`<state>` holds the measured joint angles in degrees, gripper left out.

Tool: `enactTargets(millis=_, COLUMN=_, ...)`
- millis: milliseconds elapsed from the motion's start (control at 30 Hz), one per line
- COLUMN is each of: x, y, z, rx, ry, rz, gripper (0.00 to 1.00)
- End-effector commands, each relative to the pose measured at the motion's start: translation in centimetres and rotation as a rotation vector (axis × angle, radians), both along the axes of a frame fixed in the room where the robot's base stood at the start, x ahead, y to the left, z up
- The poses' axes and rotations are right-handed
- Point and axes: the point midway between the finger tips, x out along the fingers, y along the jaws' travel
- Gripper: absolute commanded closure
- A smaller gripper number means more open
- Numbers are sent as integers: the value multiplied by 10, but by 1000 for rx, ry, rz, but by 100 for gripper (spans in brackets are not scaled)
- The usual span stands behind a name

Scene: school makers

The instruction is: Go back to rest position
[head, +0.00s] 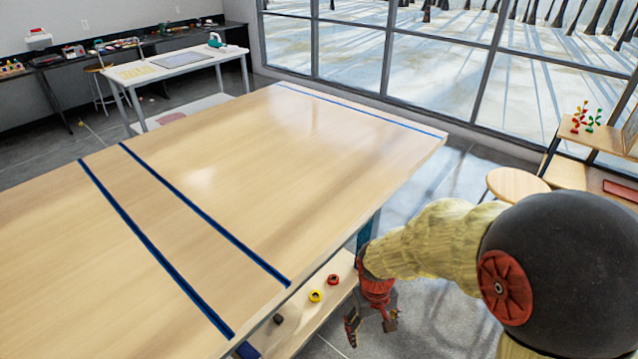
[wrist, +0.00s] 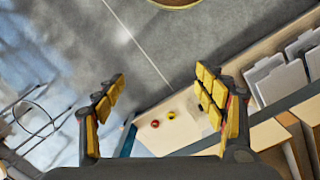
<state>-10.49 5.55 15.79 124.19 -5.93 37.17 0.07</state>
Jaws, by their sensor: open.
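My gripper (head: 371,326) hangs low beside the right edge of the large wooden table, pointing down. In the wrist view my gripper (wrist: 160,112) has its two yellow-padded fingers spread wide apart, with nothing between them but floor and part of a shelf further off. My arm reaches in from the right of the head view.
The wooden table (head: 240,150) with blue stripes has a bare top. Its lower shelf (head: 312,312) holds a red roll (head: 333,280), a yellow roll (head: 315,296) and a dark one (head: 278,319). A round stool (head: 517,185) stands at right. A white table (head: 170,66) stands behind.

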Motion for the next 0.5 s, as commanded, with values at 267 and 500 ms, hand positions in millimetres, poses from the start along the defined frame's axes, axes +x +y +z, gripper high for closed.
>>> enactTargets(millis=267, x=-64, y=-21, z=104, rx=36, ry=-46, rz=-102, gripper=29)
enactTargets(millis=500, x=-105, y=-33, z=170, rx=83, ry=-173, rz=-168, gripper=29)
